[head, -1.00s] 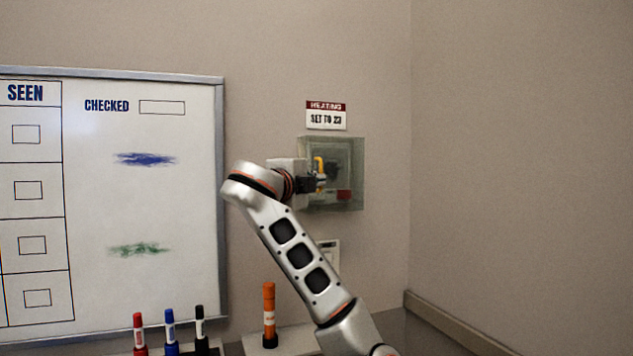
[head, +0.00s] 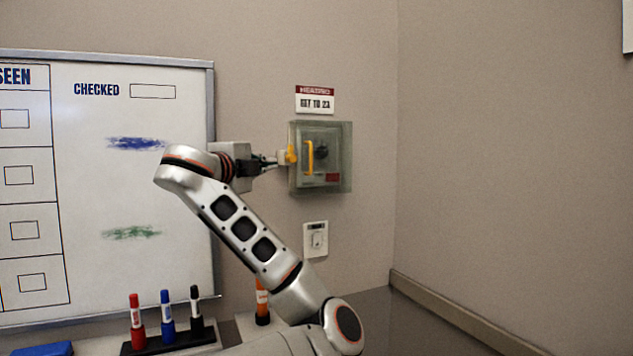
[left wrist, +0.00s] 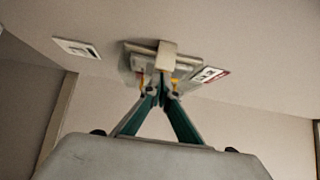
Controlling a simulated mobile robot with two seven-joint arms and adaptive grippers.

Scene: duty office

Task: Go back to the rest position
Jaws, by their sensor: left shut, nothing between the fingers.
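My left gripper (head: 272,161) is shut and empty, just left of the clear-fronted wall box (head: 342,176). A yellow handle (head: 309,157) shows on the box front, with a dark round part and a red label beside it. A small pale and yellow piece (head: 291,154) lies at the box's left edge, close to my fingertips; I cannot tell whether they touch. In the left wrist view my teal fingers (left wrist: 160,92) converge in front of the box, and a cream block (left wrist: 167,56) hides part of it. My right gripper is not in view.
A whiteboard (head: 184,200) hangs at left behind my arm. Red, blue and black markers stand in a dark holder (head: 150,345); an orange marker (head: 262,305) is partly behind my arm. A heating sign (head: 315,100) and a switch plate (head: 316,240) flank the box.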

